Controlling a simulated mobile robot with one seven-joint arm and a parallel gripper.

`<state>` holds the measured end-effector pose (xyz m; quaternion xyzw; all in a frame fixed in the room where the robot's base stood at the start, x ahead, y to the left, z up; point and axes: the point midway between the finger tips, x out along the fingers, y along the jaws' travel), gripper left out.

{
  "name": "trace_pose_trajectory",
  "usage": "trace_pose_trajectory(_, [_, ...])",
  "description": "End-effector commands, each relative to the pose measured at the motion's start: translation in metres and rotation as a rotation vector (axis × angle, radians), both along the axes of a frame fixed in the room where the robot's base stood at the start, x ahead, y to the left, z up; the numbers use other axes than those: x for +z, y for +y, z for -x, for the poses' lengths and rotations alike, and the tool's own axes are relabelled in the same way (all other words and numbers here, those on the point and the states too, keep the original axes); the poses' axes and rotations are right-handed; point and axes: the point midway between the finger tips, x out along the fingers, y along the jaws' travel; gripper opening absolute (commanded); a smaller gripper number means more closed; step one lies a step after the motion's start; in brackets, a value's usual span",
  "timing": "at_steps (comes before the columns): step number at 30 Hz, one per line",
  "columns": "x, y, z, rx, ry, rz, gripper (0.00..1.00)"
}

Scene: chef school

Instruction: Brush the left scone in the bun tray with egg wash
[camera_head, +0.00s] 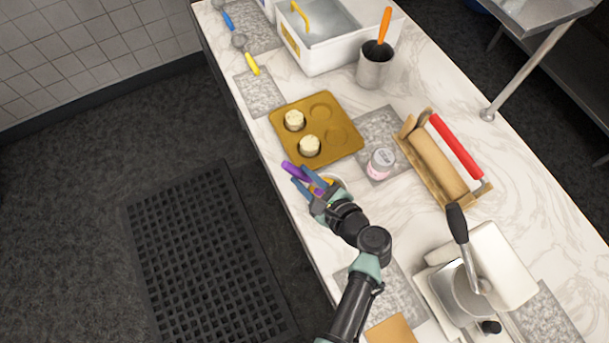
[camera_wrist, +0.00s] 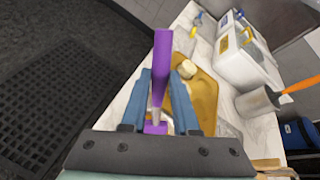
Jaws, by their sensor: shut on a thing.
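A gold bun tray (camera_head: 345,150) lies on the marble counter with two pale scones in its left-hand cups. The left scone (camera_head: 294,120) is the farther one; the other scone (camera_head: 310,146) is nearer my gripper. The right-hand cups look empty. One scone (camera_wrist: 187,69) shows in the wrist view beside my finger. My gripper (camera_head: 307,180) is shut on a purple-handled tool (camera_wrist: 162,65), seemingly the brush, just below the tray's near edge.
A jar (camera_head: 381,163) stands right of the tray. A wooden holder with a red-handled rolling pin (camera_head: 455,147) is farther right. A grey utensil cup (camera_head: 374,68) and a white container (camera_head: 330,52) stand at the back.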

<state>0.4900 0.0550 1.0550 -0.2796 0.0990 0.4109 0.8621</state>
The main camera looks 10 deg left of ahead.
Motion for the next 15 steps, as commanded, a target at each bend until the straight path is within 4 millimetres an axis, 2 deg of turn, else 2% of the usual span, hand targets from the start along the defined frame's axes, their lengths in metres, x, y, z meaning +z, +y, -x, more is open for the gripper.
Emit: trace_pose_trajectory(15, [0.041, 0.000, 0.000, -0.001, 0.001, 0.000, 0.00])
